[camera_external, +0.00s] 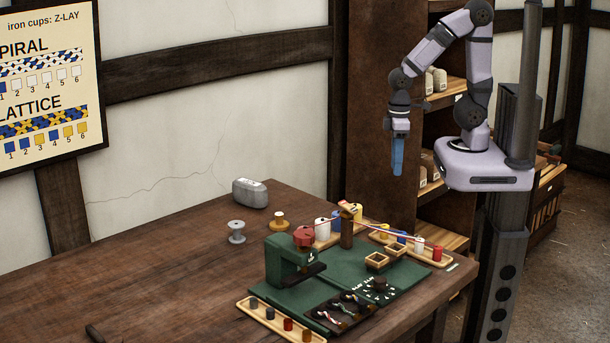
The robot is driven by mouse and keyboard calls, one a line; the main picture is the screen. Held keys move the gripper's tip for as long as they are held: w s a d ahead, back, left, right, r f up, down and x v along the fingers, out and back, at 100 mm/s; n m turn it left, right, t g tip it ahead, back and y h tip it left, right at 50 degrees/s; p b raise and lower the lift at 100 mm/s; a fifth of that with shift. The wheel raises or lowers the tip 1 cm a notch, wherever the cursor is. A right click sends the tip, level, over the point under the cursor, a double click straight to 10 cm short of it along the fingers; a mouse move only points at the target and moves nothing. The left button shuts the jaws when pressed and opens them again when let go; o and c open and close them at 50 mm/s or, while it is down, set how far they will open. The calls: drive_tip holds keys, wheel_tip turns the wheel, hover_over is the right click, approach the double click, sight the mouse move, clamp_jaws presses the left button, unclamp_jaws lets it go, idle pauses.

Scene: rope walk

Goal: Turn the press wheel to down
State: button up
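The green press (282,261) stands on the green mat on the wooden table. A red wheel (304,235) sits on top of its head. Small white markings show on the press's front below the wheel, too small to read, so the wheel's setting cannot be told. My gripper (398,172), with blue fingers, points down in the air, well above the table, to the upper right of the press and far from the wheel. The fingers look like one narrow shape, so I cannot tell whether they are open or shut. Nothing is visibly held.
A post (347,231) with coloured strands stands right of the press. A tray of coloured pegs (270,317) is in front. A grey block (250,193) stands behind. The table's left is mostly clear.

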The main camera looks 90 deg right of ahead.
drive_tip(key=o, duration=0.5)
drive_tip(key=shift+r, duration=0.1)
wheel_tip(320, 180, up, 7)
drive_tip(key=w+a+f+m+t+y+b, duration=0.3)
drive_tip(key=w+a+m+t+b, duration=0.25)
drive_tip(key=w+a, duration=0.85)
wheel_tip(320, 180, up, 2)
drive_tip(key=m+t+y+b, duration=0.5)
drive_tip(key=m+t+b, duration=0.3)
drive_tip(key=m+b, duration=0.75)
hover_over(304, 240)
drive_tip(key=d+p, duration=0.3)
drive_tip(key=d, duration=0.6)
drive_tip(key=m, duration=0.2)
drive_tip(key=s+a+f+m+t+b, duration=0.1)
drive_tip(key=m, duration=0.2)
drive_tip(key=s+a+f+m+t+b, duration=0.1)
drive_tip(key=a+f+m, duration=0.1)
drive_tip(key=s+a+f+m+t+h+b, duration=0.1)
drive_tip(key=a+m, duration=0.1)
drive_tip(key=m, duration=0.1)
drive_tip(key=shift+s+a+f+m, duration=0.15)
drive_tip(key=shift+f+m, duration=0.1)
drive_tip(key=shift+m, duration=0.05)
drive_tip(key=shift+p+x, duration=0.85)
drive_tip(key=shift+x, duration=2.85)
